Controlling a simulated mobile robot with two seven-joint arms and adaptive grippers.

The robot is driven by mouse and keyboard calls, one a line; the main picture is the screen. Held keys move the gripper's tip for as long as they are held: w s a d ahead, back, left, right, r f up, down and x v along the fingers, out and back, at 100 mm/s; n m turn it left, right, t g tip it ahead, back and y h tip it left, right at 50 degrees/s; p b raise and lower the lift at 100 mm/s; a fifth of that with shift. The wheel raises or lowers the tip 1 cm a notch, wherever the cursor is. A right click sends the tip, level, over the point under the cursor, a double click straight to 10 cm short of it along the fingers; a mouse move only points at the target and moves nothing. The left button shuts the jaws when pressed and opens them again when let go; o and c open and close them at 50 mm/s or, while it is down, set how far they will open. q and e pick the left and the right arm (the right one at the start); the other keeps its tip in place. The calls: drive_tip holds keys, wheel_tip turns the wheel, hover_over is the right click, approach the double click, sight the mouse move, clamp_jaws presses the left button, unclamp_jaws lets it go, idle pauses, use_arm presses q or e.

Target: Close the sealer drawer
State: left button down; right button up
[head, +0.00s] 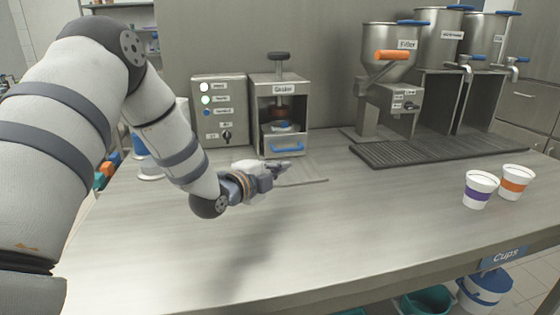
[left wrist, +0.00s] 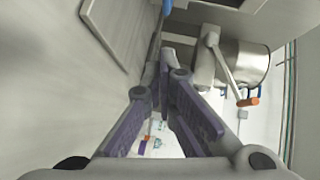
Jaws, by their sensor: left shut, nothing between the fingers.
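The sealer (head: 264,88) is a metal box with a black top handle, standing at the back of the counter. Its drawer (head: 286,142) is low in the front opening and has a blue handle (head: 287,149). The drawer looks near the sealer's front; I cannot tell whether it is fully in. My left gripper (head: 288,166) is just in front of and below the blue handle, low over the counter, with its fingers shut and empty. Its purple-grey fingers (left wrist: 165,73) come together in the left wrist view. Contact with the drawer cannot be made out. My right gripper is not in view.
A control box (head: 219,110) stands left of the sealer. The filler (head: 389,75) with an orange handle stands to the right, beside a dark grate (head: 440,148). Two white cups, with purple (head: 478,190) and orange (head: 513,184) bands, stand at the right. The counter's front middle is clear.

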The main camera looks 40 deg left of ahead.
use_arm(q)
drive_tip(key=shift+w+r, duration=0.1)
drive_tip(key=shift+r, duration=0.25)
drive_tip(key=shift+w+f, duration=0.25)
drive_tip(key=w+b, duration=0.1)
drive_tip(key=w, duration=0.2)
drive_tip(key=w+f, duration=0.1)
drive_tip(key=w, duration=0.1)
drive_tip(key=w+f+b, duration=0.1)
drive_tip(key=w, duration=0.2)
drive_tip(key=shift+w+a+f+b, duration=0.1)
drive_tip(key=shift+w+a+b, duration=0.1)
drive_tip(key=shift+w+b, duration=0.15)
drive_tip(key=w+a, duration=0.1)
drive_tip(key=w+a+b, duration=0.1)
drive_tip(key=shift+w+a+f, duration=0.15)
drive_tip(key=shift+w, duration=0.25)
drive_tip(key=shift+w+a, duration=0.15)
drive_tip(key=shift+a, duration=0.05)
drive_tip(key=shift+w+a+r, duration=0.1)
drive_tip(key=shift+r, duration=0.1)
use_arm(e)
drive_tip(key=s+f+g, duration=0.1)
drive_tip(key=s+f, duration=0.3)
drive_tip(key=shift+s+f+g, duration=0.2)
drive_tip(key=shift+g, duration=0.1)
use_arm(q)
drive_tip(key=shift+a, duration=0.1)
